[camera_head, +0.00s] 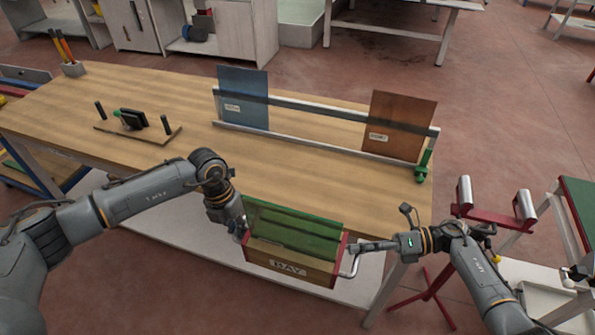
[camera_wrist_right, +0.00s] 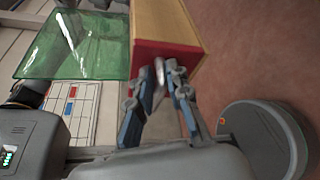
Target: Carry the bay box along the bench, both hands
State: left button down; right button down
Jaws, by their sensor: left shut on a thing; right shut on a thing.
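The bay box (camera_head: 290,267) is a wooden box with red ends and a label reading BAY. It hangs in front of the bench's near edge, about level. A green translucent pane (camera_head: 296,225) stands in it. My left gripper (camera_head: 241,230) is at the box's left end; its fingers are mostly hidden there. My right gripper (camera_head: 357,248) is shut on the metal handle at the right red end. In the right wrist view the blue fingers (camera_wrist_right: 160,88) close around the handle, beside the red end of the box (camera_wrist_right: 166,50).
The wooden bench (camera_head: 200,120) carries a rack with a blue pane (camera_head: 245,98) and a brown pane (camera_head: 400,125), and a pegged board (camera_head: 138,130) at left. A red roller stand (camera_head: 495,212) stands right of the bench. The bench's near middle is clear.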

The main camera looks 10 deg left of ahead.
aim_at(310, 182)
jog(key=i, duration=0.95)
